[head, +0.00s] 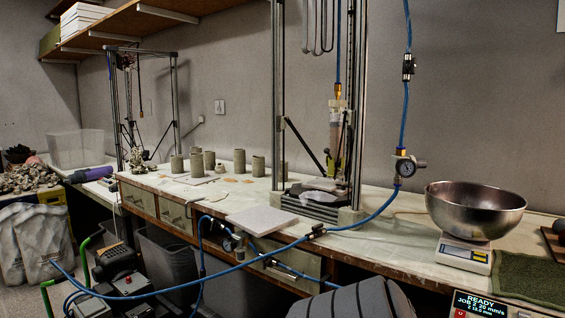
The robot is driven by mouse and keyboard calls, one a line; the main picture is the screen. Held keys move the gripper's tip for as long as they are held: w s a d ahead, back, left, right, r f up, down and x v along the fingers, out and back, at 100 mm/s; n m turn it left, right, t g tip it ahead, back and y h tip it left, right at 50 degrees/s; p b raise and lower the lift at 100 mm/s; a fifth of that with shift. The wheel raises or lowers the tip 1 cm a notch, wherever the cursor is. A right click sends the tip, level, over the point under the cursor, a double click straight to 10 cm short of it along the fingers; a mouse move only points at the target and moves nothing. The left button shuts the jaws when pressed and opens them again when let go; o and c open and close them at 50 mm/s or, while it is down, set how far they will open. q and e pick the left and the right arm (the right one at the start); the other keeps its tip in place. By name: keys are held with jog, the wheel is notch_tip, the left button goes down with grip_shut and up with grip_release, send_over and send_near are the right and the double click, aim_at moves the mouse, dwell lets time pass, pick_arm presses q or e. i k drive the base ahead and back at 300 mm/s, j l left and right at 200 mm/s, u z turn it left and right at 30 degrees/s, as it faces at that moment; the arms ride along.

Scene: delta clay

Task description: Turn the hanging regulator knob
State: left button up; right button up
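A regulator with a round white-faced gauge (406,167) hangs on a blue air hose (404,120) in front of the wall, right of the tall metal frame. A small yellowish part (401,151) sits on top of it; I cannot tell whether this is the knob. A dark inline fitting (408,67) is higher on the same hose. Another regulator with a gauge (228,244) hangs at the front edge of the bench, among looping blue hose. Neither of my grippers is in view.
The blue hose sweeps low across the bench front to a compressor (122,280) at lower left. A steel bowl (474,208) stands on a white scale (464,252) at right. A striped grey object (362,300) is at bottom centre.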

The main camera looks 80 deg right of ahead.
aim_at(421, 164)
jog(key=z, duration=2.75)
